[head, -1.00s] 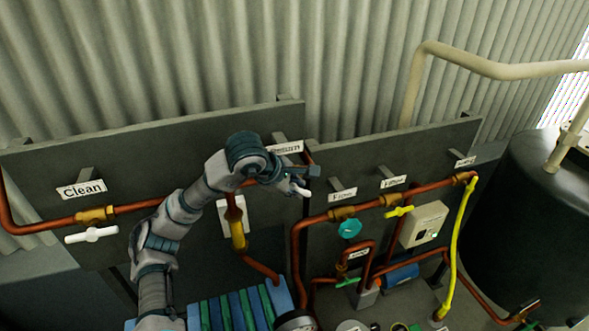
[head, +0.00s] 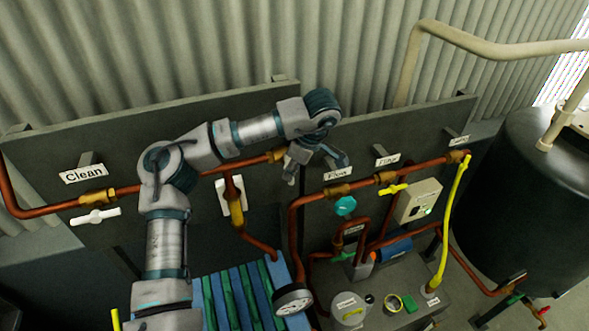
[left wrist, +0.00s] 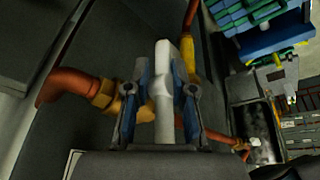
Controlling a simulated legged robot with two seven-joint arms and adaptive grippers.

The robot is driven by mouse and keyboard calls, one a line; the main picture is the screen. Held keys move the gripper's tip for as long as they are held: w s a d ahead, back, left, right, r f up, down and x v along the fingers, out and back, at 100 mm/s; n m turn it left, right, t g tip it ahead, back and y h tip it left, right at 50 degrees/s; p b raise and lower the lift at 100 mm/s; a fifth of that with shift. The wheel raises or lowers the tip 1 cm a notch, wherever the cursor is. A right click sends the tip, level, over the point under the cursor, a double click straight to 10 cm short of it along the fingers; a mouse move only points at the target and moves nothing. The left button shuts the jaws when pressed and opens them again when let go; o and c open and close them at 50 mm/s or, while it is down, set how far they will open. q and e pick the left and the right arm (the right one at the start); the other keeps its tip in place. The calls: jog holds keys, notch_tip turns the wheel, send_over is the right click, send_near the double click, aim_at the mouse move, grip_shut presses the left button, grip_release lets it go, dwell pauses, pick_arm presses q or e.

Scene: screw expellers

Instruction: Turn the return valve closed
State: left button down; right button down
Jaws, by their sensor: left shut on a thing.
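The return valve has a white T-shaped handle (left wrist: 163,95), seen in the left wrist view between my two fingers. Its brass body (left wrist: 106,96) sits on a copper pipe beside the handle. In the head view, the valve's brass fitting (head: 277,156) shows at the right end of the left panel's pipe. My left gripper (head: 291,172) hangs there with its fingers pointing down; it also shows in the left wrist view (left wrist: 162,76), shut on the handle. My wrist hides the return label in the head view, and the handle is mostly covered there. My right gripper is out of view.
A clean valve (head: 97,216) with a white handle is at the left. Right of my gripper are a teal-handled valve (head: 345,206) and a yellow-handled valve (head: 393,190). A pressure gauge (head: 292,299) and a blue-green ribbed unit (head: 240,295) stand below. A black tank (head: 515,210) is at right.

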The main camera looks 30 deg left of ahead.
pick_arm(q)
jog(key=shift+a+r+g+y, duration=0.15)
jog(key=shift+g+y, duration=0.15)
jog(key=shift+y, duration=0.1)
jog(key=c, duration=1)
grip_release()
jog(key=shift+w, duration=0.1)
jog(key=shift+c, duration=0.2)
jog(key=shift+o, duration=0.7)
jog(key=shift+a+f, duration=0.2)
jog(key=shift+a, duration=0.05)
jog(key=shift+d, duration=0.1)
jog(key=v, duration=1.2)
jog(key=shift+w, duration=0.1)
jog(key=shift+a+f, duration=0.15)
jog(key=shift+a, duration=0.1)
